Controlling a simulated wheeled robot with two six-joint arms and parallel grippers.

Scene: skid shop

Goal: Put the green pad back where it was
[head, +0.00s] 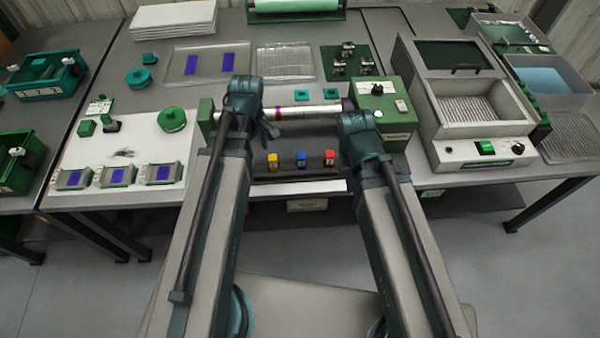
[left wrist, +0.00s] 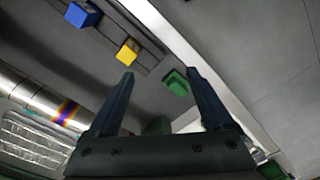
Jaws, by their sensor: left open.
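A small green pad (left wrist: 176,82) shows in the left wrist view, between and beyond my left fingertips, in line with a yellow block (left wrist: 127,52) and a blue block (left wrist: 82,15). It lies on the dark grey surface near a pale edge strip. In the head view my left arm appears to hide it. My left gripper (left wrist: 160,78) is open and empty, with its fingers spread on either side of the pad in the picture; it does not visibly touch it. My right gripper is hidden behind my right arm in the head view.
In the head view, yellow (head: 272,161), blue (head: 301,159) and red (head: 330,158) blocks stand in a row at the bench front. A shiny roller (head: 300,110) lies behind them. A white board (head: 150,148) with devices is left; a grey-green machine (head: 470,110) is right.

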